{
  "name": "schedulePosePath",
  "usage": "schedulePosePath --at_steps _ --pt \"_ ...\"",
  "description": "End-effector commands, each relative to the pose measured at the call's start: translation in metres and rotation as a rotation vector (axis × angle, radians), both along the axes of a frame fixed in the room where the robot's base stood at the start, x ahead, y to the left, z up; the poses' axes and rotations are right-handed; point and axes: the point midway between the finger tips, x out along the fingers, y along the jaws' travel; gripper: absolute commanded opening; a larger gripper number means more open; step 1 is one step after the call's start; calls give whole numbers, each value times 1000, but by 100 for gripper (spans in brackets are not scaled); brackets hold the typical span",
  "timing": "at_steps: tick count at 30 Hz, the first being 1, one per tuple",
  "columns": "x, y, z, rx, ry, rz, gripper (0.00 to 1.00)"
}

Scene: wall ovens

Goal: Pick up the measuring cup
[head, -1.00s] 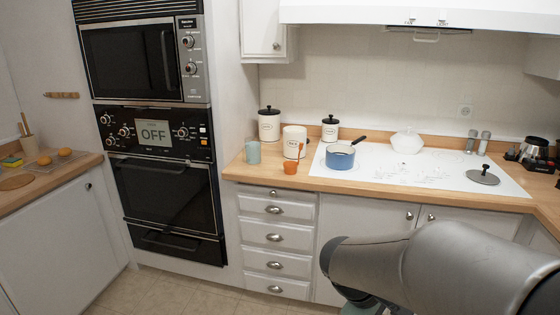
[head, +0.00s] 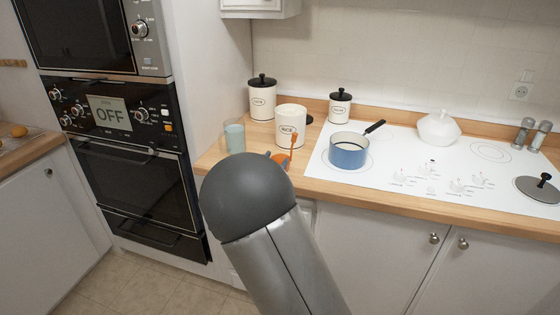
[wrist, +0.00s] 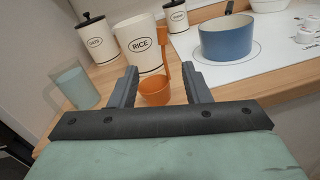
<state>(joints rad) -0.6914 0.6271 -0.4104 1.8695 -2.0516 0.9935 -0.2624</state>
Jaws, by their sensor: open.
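The orange measuring cup (wrist: 157,93) stands on the wooden counter in front of the white RICE canister (wrist: 142,42), its long handle pointing up. In the head view its orange handle (head: 294,144) shows above my arm, which partly hides the cup's bowl. My gripper (wrist: 160,72) is open. In the wrist view one finger is on each side of the measuring cup, and I see no contact.
A blue-green glass (head: 235,138) stands left of the cup. A blue saucepan (head: 348,151) sits on the white cooktop (head: 400,160) to the right. Black-lidded canisters (head: 262,98) stand behind. The wall oven (head: 140,190) is at the left.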

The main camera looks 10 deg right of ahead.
Motion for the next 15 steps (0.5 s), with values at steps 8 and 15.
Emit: schedulePosePath --at_steps 8,15 --pt "54 -34 3 1 0 -6 43" --pt "82 -49 1 2 0 -4 43"
